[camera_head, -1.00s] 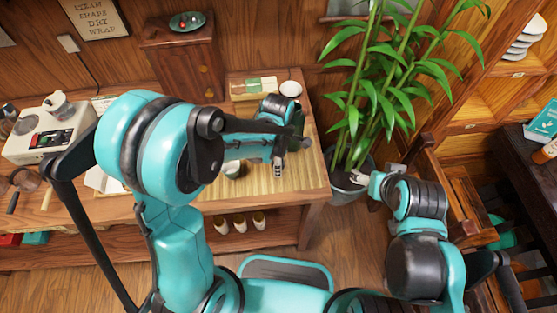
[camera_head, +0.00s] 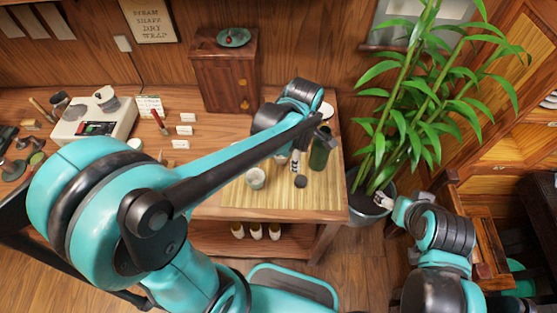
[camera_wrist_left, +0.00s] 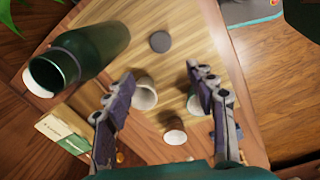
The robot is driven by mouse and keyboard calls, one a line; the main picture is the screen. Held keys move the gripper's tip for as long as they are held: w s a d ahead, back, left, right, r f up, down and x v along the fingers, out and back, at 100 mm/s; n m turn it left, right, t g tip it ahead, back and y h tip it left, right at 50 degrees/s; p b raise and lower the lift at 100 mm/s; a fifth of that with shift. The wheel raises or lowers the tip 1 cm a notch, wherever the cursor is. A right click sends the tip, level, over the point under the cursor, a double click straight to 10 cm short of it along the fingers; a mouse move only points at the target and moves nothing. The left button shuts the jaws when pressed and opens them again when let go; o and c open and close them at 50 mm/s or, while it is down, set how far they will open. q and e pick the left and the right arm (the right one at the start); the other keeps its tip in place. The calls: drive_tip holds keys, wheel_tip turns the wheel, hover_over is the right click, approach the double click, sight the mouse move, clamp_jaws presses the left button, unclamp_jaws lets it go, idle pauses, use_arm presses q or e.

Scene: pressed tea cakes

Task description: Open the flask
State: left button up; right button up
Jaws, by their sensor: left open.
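The dark green flask (camera_head: 320,148) stands at the right end of the bamboo mat (camera_head: 240,201). In the left wrist view the flask (camera_wrist_left: 92,48) shows a dark, open mouth. A dark round cap (camera_head: 300,181) lies on the mat apart from it, and also shows in the left wrist view (camera_wrist_left: 160,41). My left gripper (camera_head: 289,161) is open and empty beside the flask, above the mat; its parted fingers fill the front of the left wrist view (camera_wrist_left: 158,76). My right gripper (camera_head: 382,201) is by the plant pot, its jaws too small to judge.
A pale cup (camera_head: 255,178) stands on the mat left of the cap. A potted bamboo (camera_head: 367,201) stands right of the table. A wooden cabinet (camera_head: 224,75) is behind, with a scale (camera_head: 95,122) and small cards to the left.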

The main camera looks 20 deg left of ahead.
use_arm(q)
drive_tip(key=s+a+r+m+t+b, duration=0.2)
drive_tip(key=s+a+m+t, duration=0.4)
drive_tip(key=m, duration=1.1)
drive_tip(key=s+a+b, duration=0.1)
drive_tip(key=s+a, duration=0.2)
drive_tip(key=shift+r, duration=0.15)
